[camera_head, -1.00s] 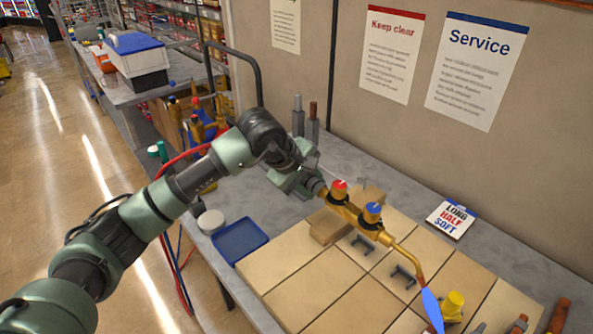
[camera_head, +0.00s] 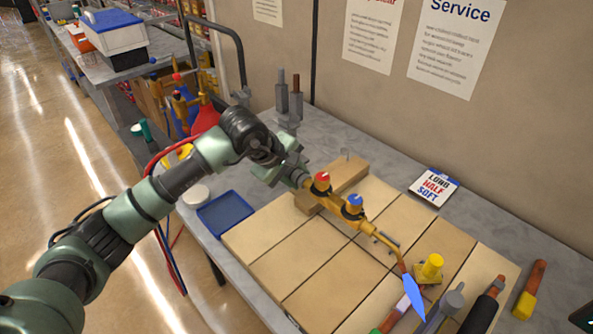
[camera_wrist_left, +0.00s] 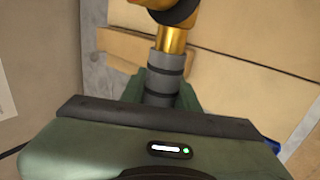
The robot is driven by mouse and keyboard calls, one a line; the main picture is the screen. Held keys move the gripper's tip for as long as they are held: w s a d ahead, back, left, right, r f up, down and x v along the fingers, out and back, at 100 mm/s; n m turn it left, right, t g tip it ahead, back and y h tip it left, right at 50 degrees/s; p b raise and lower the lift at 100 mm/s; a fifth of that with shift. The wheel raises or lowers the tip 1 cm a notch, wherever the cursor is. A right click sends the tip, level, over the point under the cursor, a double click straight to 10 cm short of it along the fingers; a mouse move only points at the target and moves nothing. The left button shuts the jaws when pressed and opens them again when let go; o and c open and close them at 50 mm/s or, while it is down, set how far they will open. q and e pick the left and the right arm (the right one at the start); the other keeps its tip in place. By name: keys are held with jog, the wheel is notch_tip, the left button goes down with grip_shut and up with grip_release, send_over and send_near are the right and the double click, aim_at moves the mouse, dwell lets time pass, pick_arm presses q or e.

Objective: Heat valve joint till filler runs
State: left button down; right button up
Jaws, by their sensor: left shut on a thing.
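My left gripper (camera_head: 292,178) is shut on the grey handle of a brass torch (camera_head: 335,197) with a red and a blue knob. Its bent neck ends in a lit blue flame (camera_head: 414,297) pointing down. The flame overlaps the front of a copper and grey pipe assembly by a yellow-capped valve (camera_head: 430,268). Whether it touches the joint, or any filler runs, I cannot tell. In the left wrist view, the torch handle (camera_wrist_left: 163,82) sits beyond the gripper body, and the flame is out of frame.
Tan firebrick tiles (camera_head: 300,255) cover the bench, with a loose brick block (camera_head: 340,184) near the torch. A blue tray (camera_head: 225,214) and a sign card (camera_head: 434,187) lie beside them. A black-sleeved rod (camera_head: 482,314) and a yellow-ended copper piece (camera_head: 530,290) lie at right.

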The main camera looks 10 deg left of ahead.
pick_arm(q)
notch_tip(320, 180, down, 6)
jog(key=b, duration=0.4)
jog(key=shift+f+b, duration=0.1)
jog(key=shift+b, duration=0.3)
jog(key=shift+f, duration=0.1)
dwell(6.8)
